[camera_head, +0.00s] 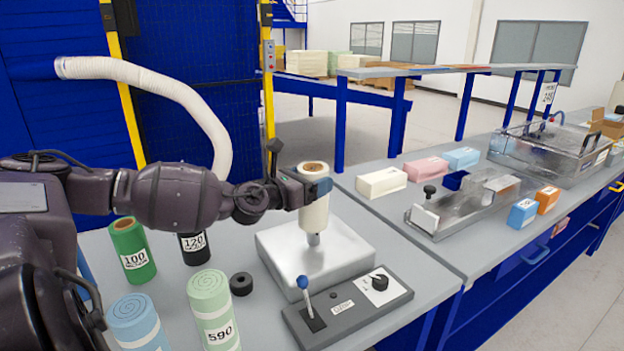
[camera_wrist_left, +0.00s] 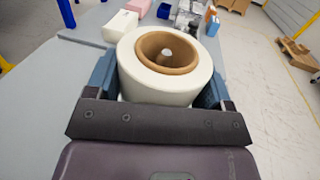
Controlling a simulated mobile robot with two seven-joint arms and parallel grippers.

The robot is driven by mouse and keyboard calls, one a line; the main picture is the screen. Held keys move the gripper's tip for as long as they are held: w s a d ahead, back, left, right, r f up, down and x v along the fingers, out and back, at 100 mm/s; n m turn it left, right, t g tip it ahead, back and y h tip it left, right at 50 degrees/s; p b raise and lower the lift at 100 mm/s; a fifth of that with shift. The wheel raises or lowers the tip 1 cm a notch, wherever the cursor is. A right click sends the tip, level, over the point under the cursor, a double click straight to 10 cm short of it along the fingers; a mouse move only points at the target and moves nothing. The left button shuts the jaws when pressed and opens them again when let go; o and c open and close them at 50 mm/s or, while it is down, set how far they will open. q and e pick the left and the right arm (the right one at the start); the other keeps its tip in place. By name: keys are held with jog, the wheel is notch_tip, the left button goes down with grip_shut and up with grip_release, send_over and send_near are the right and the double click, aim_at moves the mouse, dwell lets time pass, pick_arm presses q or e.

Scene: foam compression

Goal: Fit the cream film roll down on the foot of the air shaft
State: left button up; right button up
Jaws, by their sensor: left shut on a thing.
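The cream film roll (camera_head: 314,212) is upright in the head view, with a brown core at its top. My left gripper (camera_head: 318,188) is shut on it near its upper end. The grey air shaft (camera_head: 314,240) shows just below the roll, standing on a silver block (camera_head: 287,262). In the left wrist view the roll (camera_wrist_left: 133,82) sits between the blue fingers, and a pale tip (camera_wrist_left: 166,55) shows inside its core. How far the shaft is inside the roll cannot be told exactly. My right gripper is not in view.
A control box (camera_head: 347,306) with a blue-knobbed lever stands in front of the block. Green (camera_head: 131,250), black (camera_head: 194,246), blue (camera_head: 138,322) and pale green (camera_head: 213,311) rolls and a black ring (camera_head: 241,284) stand to the left. A clear-sided tray (camera_head: 462,203) is at the right.

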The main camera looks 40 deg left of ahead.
pick_arm(q)
jog(key=shift+f+b, duration=0.8)
jog(key=shift+f, duration=1.7)
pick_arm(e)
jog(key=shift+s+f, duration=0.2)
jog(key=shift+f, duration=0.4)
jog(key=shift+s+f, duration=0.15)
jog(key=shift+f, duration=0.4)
pick_arm(q)
jog(key=o, duration=1.1)
jog(key=shift+o, duration=0.2)
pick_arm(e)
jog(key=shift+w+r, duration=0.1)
